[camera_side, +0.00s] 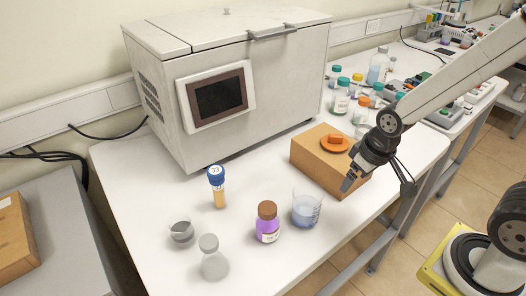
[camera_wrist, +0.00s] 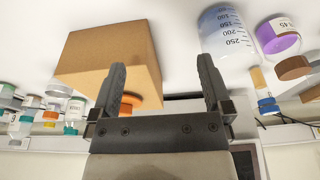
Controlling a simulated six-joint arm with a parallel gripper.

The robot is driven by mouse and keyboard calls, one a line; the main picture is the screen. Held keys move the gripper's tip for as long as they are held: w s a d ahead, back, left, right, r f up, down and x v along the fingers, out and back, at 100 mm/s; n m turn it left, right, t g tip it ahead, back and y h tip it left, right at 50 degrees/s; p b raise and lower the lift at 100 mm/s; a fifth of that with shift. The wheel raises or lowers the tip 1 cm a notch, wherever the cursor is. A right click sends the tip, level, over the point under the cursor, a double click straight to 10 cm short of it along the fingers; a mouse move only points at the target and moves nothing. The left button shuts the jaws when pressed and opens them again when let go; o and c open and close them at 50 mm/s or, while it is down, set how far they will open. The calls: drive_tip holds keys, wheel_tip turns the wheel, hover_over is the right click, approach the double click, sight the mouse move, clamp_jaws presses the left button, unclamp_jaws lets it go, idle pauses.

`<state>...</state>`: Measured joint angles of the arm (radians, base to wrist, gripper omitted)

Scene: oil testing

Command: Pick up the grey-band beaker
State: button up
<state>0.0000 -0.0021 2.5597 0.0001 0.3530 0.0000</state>
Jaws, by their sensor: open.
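A small clear beaker with a dark grey band or content (camera_side: 181,234) stands on the white bench at the front left in the side view. I take it for the grey-band beaker; I do not see it in the wrist view. A larger beaker with pale blue liquid (camera_side: 306,211) stands to its right; it also shows in the wrist view (camera_wrist: 224,38) with volume marks. My gripper (camera_side: 350,183) is at the front right of the cardboard box, far from the small beaker. In the wrist view its fingers (camera_wrist: 162,82) are apart, with nothing held between them.
The cardboard box (camera_side: 318,167) carries an orange part (camera_side: 335,143). A purple bottle (camera_side: 267,223), a stoppered flask (camera_side: 213,260) and a blue-capped tube (camera_side: 218,188) stand near the small beaker. A large white machine (camera_side: 280,90) fills the back. Several bottles stand at the back right.

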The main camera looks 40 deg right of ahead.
drive_tip(key=shift+w+v, duration=0.55)
drive_tip(key=shift+v, duration=1.95)
drive_tip(key=w+a+m+y, duration=0.2)
drive_tip(key=a+m, duration=0.1)
drive_tip(key=a, duration=0.2)
drive_tip(key=w+a+m+y, duration=0.2)
drive_tip(key=a+m+y, duration=0.1)
drive_tip(key=a, duration=0.3)
drive_tip(key=w+a+m+g+y, duration=0.1)
drive_tip(key=w+a+m+y, duration=0.1)
drive_tip(key=a+m, duration=0.3)
drive_tip(key=shift+w+a+f+y, duration=0.15)
drive_tip(key=shift+w+a, duration=0.1)
drive_tip(key=shift+a, duration=0.15)
drive_tip(key=shift+w+a+f+y, duration=0.15)
drive_tip(key=shift+w+a+f, duration=0.05)
drive_tip(key=shift+a, duration=0.15)
drive_tip(key=w+a+m+t+y, duration=0.3)
drive_tip(key=w+a+m+y, duration=0.2)
drive_tip(key=w+a+m, duration=0.55)
approach(171, 228)
drive_tip(key=shift+a+r+m, duration=0.2)
drive_tip(key=shift+a+m, duration=0.15)
drive_tip(key=shift+a, duration=0.1)
drive_tip(key=shift+f+x, duration=0.2)
drive_tip(key=shift+x, duration=3.6)
